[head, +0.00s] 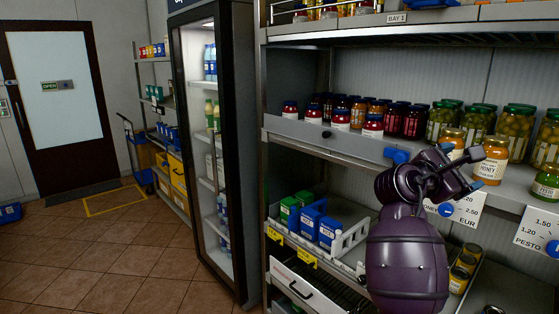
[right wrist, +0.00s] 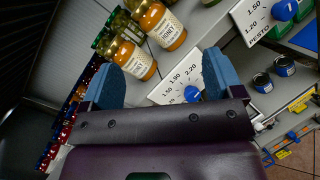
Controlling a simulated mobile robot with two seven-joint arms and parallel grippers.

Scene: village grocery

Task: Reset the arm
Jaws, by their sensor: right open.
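My right arm (head: 408,262), dark purple, reaches up from the bottom of the head view in front of the grocery shelves. Its gripper (head: 462,166) is near the edge of the jar shelf, beside honey jars (head: 490,163). In the right wrist view the two blue fingertips (right wrist: 161,80) are wide apart with nothing held between them. A honey price card (right wrist: 183,82) and honey jars (right wrist: 163,27) show beyond the fingers. I cannot tell whether the gripper touches the shelf edge. My left gripper is not in view.
The jar shelf (head: 334,140) holds several jars of jam, honey and olives. Below are blue and green cartons (head: 317,222) in a grey tray and small dark jars (head: 463,268). A glass-door fridge (head: 213,150) stands left. The tiled floor (head: 130,260) is open at lower left.

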